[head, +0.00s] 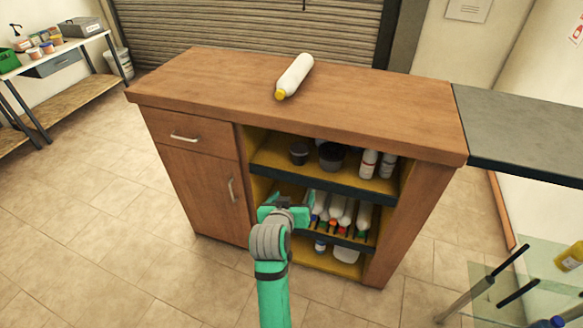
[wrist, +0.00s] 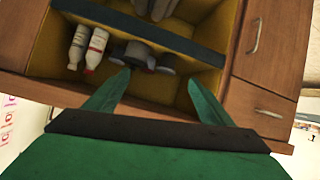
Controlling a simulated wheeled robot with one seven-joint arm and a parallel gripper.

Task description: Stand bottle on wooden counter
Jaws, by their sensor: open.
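A white bottle (head: 295,76) with a yellow cap lies on its side on top of the wooden counter (head: 378,97), cap toward the front edge. My gripper (head: 287,203) is in front of the counter's open shelves, lower than the top and apart from the bottle. In the wrist view my gripper (wrist: 160,78) shows two green fingers spread apart with nothing between them. They point toward the shelf compartment. The lying bottle is not in the wrist view.
The shelves hold dark tubs (head: 331,156), white bottles (head: 369,163) and a row of lying bottles (head: 338,211). A dark grey counter (head: 525,132) adjoins at right. A glass table (head: 520,290) stands front right. Most of the wooden top is clear.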

